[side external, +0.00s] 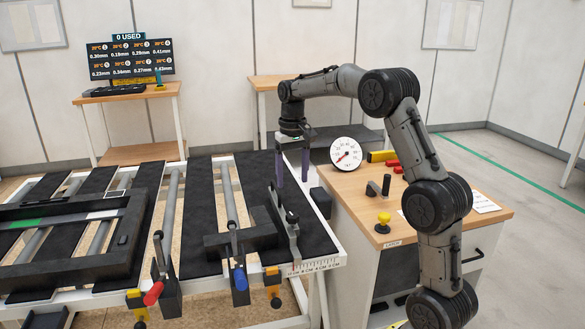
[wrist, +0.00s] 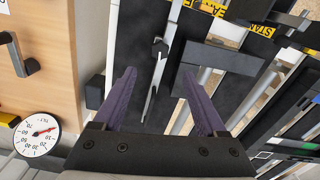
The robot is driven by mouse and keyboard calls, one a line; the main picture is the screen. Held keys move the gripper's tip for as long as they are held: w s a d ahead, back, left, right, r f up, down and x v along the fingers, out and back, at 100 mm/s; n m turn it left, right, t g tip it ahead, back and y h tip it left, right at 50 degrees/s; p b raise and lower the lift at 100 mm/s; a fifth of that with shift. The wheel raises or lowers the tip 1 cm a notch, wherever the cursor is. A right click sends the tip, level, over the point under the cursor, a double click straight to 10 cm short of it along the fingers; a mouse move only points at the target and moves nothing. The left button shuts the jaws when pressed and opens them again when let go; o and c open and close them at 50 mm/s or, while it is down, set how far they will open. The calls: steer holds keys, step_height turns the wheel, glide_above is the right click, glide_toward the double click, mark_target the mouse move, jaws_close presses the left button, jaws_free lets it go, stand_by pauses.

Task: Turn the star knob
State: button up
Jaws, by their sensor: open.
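My gripper (side external: 292,180) is open and empty, its two purple fingers pointing down above the right end of the frame table (side external: 325,262). In the wrist view, the gripper (wrist: 158,76) shows a wide gap between the fingers. A small dark knob (side external: 292,216) sits on an upright metal bracket (side external: 291,244) below the fingers. A dark fitting, likely the same knob (wrist: 158,46), shows beyond the fingertips, apart from them. Its star shape is too small to make out, so I cannot be sure it is the star knob.
A dark frame (side external: 68,268) lies at left. The wooden bench (side external: 460,195) at right holds a dial (side external: 346,154), a black handle (side external: 386,185) and a yellow knob (side external: 383,219).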

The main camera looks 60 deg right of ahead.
steer(key=shift+r, duration=1.25)
steer(key=s+a+r+n+t, duration=0.2)
steer(key=s+a+r, duration=0.3)
steer(key=a, duration=0.3)
steer(key=s+a+r+n+t, duration=0.1)
steer(key=s+a+r, duration=0.4)
steer(key=a+r, duration=0.15)
steer(key=s+a+f+n+t, duration=0.1)
steer(key=s+a+f+n, duration=0.1)
steer(key=s+f, duration=0.4)
steer(key=s+a+f+n+t, duration=0.1)
steer(key=s+a+f+n, duration=0.1)
steer(key=s+a+f, duration=0.3)
steer(key=s, duration=0.3)
steer(key=shift+s+a+f+t, duration=0.15)
steer(key=shift+s+f+t, duration=0.15)
steer(key=shift+s+f, duration=0.05)
